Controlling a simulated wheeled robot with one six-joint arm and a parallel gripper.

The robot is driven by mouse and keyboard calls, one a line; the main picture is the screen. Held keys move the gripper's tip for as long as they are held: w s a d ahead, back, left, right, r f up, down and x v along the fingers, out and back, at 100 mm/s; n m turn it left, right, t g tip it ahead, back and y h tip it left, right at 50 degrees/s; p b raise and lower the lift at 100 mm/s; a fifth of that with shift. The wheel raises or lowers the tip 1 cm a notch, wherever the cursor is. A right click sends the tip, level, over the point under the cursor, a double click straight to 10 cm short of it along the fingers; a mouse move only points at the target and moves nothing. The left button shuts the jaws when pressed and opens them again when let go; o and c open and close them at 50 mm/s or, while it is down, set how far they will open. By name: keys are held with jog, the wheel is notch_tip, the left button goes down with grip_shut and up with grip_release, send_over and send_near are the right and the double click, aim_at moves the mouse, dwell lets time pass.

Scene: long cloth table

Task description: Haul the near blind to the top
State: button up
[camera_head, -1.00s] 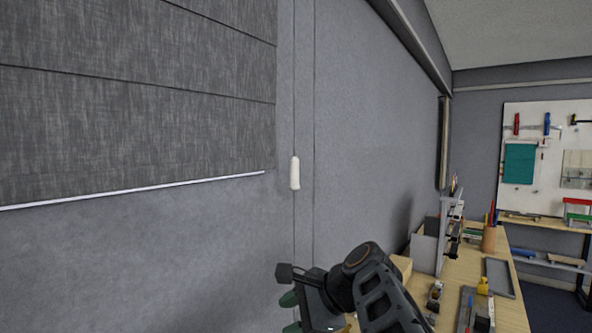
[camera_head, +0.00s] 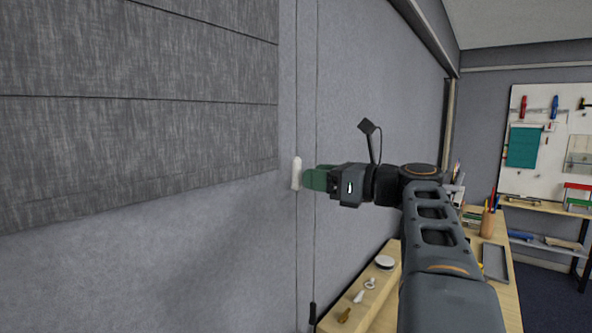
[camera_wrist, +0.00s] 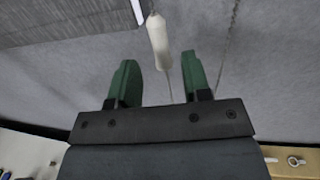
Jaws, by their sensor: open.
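The near blind (camera_head: 140,110) is a dark grey fabric panel hanging at the left of the head view, partly lowered. Beside its right edge hangs a thin cord with a white pull (camera_head: 296,173); a second cord runs just right of it. My gripper (camera_head: 308,178) has green fingers and is right of the white pull, at about its height. In the wrist view my gripper (camera_wrist: 160,80) is open and empty. The white pull (camera_wrist: 158,40) shows beyond the fingertips, in line with the gap, with its cord running down between the fingers.
A wooden bench (camera_head: 375,295) below my arm holds small knobs and a round white item. Farther right are a pencil cup (camera_head: 488,222), a grey tray (camera_head: 495,262) and a pegboard (camera_head: 540,140) with tools. The grey wall right of the cords is bare.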

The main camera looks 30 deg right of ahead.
aim_at(300, 174)
jog(key=shift+p+x, duration=0.45)
jog(key=shift+x, duration=2.2)
jog(key=shift+c, duration=0.2)
grip_shut()
